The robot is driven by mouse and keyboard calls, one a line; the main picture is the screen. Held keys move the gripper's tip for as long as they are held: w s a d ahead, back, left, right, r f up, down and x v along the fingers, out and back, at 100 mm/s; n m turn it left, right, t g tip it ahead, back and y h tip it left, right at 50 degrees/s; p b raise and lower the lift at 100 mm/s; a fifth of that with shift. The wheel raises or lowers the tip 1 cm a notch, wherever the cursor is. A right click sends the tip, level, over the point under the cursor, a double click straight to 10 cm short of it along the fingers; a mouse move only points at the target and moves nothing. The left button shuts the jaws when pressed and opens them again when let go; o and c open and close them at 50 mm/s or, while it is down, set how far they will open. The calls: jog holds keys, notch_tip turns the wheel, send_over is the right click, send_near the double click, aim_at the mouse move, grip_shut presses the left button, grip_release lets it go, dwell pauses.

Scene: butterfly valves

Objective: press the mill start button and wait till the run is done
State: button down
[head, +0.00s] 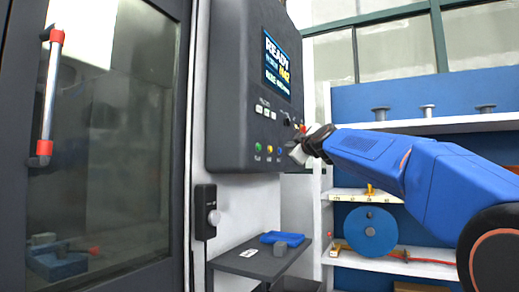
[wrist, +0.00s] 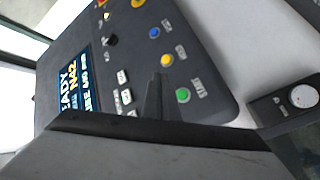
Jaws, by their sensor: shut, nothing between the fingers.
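The mill's dark control panel (head: 230,95) carries a lit screen (head: 277,64) reading READY and N42. Its green button (head: 258,147) sits low on the panel, left of a yellow and a blue one. In the wrist view the green button (wrist: 183,95) is labelled START and is uncovered. My gripper (head: 298,152) is in front of the panel's lower right part. In the wrist view its shut fingers (wrist: 157,80) point at the panel beside the green button, close to the yellow button (wrist: 167,60). They hold nothing. Whether they touch the panel I cannot tell.
The mill door (head: 110,130) with its red-ended handle (head: 50,95) is at the left and looks shut; a vise (head: 57,262) shows behind the glass. Shelving (head: 390,258) stands at the right.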

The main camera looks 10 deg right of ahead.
aim_at(259, 147)
jog(key=w+a, duration=0.5)
jog(key=a, duration=0.2)
dwell(0.6)
jog(key=shift+w+a, duration=0.2)
dwell(1.8)
jog(key=shift+w+a, duration=0.15)
jog(key=shift+a, duration=0.05)
